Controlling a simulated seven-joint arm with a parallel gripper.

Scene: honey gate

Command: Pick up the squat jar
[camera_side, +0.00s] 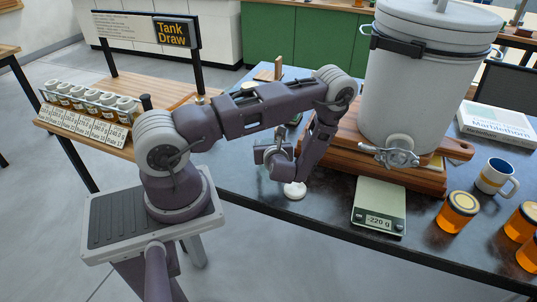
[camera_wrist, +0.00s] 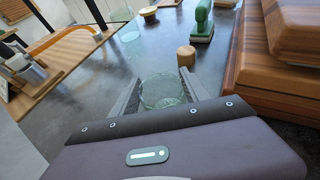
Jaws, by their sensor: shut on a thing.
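The squat jar (camera_wrist: 162,92) is clear, greenish glass and shows in the wrist view between the two grey fingers of my gripper (camera_wrist: 160,76). The fingers are shut on its sides. The jar looks empty, and its lower part is hidden by my gripper's body. In the side view my wrist is bent down over the dark table, left of the wooden stand, and the fingers and jar cannot be made out there. I cannot tell whether the jar touches the table.
A white tank (camera_side: 415,95) with a metal tap (camera_side: 392,153) stands on wooden boards (camera_side: 345,150). A scale (camera_side: 379,205) below reads -220 g. A mug (camera_side: 494,178) and orange jars (camera_side: 457,212) stand right. A wooden cylinder (camera_wrist: 186,56) and another glass vessel (camera_wrist: 128,32) lie beyond my fingers.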

